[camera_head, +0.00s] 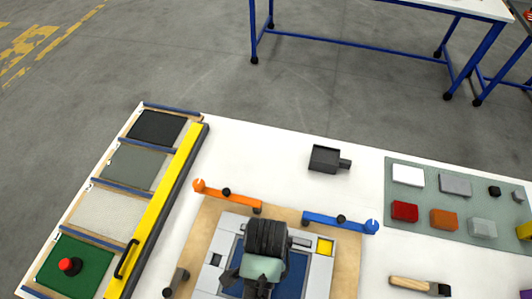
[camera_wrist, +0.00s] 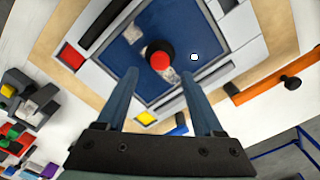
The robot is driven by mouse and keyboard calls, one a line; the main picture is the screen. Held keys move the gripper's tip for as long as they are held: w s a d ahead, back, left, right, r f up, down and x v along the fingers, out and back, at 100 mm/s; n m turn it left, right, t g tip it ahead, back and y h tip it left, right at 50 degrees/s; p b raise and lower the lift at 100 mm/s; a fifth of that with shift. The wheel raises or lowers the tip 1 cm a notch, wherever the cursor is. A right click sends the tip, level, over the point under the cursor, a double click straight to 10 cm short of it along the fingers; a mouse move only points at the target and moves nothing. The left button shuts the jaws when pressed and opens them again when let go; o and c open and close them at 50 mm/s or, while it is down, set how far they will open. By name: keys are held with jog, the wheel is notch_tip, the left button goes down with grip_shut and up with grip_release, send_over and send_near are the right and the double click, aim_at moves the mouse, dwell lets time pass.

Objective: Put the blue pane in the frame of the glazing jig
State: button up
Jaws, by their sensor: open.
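The glazing jig is a light grey frame (camera_head: 320,268) on a wooden board, with small coloured squares on it. Blue surface of the pane (camera_head: 293,268) shows inside the frame, partly hidden by my arm. In the wrist view the blue pane (camera_wrist: 210,40) lies within the frame (camera_wrist: 250,57) and carries a black knob with a red top (camera_wrist: 160,61). I cannot tell whether it is fully seated. My gripper (camera_wrist: 160,73) is open over the pane. Its two fingers are apart on either side of the knob, and I cannot tell if they touch it.
An orange clamp arm (camera_head: 228,195) and a blue clamp arm (camera_head: 340,221) lie at the jig's far edge. A yellow bar (camera_head: 158,215) stands left, beside several coloured panels. A dark block (camera_head: 325,158) sits behind. A mat (camera_head: 440,232) with blocks and a wooden-handled tool (camera_head: 412,284) lie right.

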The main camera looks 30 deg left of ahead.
jog(key=shift+r, duration=2.4)
jog(key=w+a+r+n+t+y, duration=0.1)
jog(key=w+r+n+t+y, duration=0.1)
jog(key=w+r+t, duration=1.25)
jog(key=w+d+r, duration=0.1)
jog(key=w+r, duration=0.2)
jog(key=r, duration=0.4)
jog(key=w+d+r+n, duration=0.1)
jog(key=w+r, duration=0.2)
jog(key=r, duration=0.3)
jog(key=w+d+r, duration=0.1)
jog(key=w+r, duration=0.1)
jog(key=r, duration=0.5)
jog(key=s+d+r+n+t, duration=0.1)
jog(key=s+r+t, duration=0.3)
jog(key=r, duration=0.6)
jog(key=s+d+r+n+t+h, duration=0.1)
jog(key=s+d+r+t, duration=0.2)
jog(key=r, duration=0.7)
jog(key=s+d+r+t+h, duration=0.1)
jog(key=s+d+r+t, duration=0.2)
jog(key=r+t, duration=0.3)
notch_tip(320, 180, up, 5)
jog(key=shift+s+d+n, duration=0.4)
jog(key=shift+s, duration=0.4)
